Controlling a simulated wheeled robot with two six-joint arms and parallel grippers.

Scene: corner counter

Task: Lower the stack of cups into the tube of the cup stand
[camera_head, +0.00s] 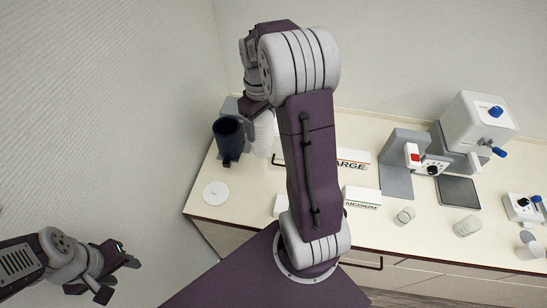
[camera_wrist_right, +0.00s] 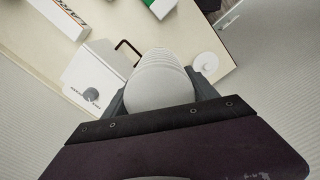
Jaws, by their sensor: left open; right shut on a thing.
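A white ribbed stack of cups (camera_wrist_right: 160,82) is held between the dark fingers of my right gripper (camera_wrist_right: 162,98), which is shut on it. In the head view the stack (camera_head: 264,134) is upright, just right of a dark blue open-topped cylinder (camera_head: 228,143), apparently the tube of the cup stand. The stack is beside the cylinder, not inside it. The wrist view does not show the cylinder, and I cannot tell the height of the stack's lower end. My left gripper (camera_head: 120,278) is open and empty at the lower left, away from the counter.
A white disc (camera_head: 215,192) lies in front of the cylinder. A knobbed white device (camera_wrist_right: 95,88) with a bent black rod stands near the stack. LARGE (camera_head: 353,159) and MEDIUM (camera_head: 362,197) boxes, clear cups (camera_head: 405,216) and a machine (camera_head: 474,130) are further right. Walls close the left and back.

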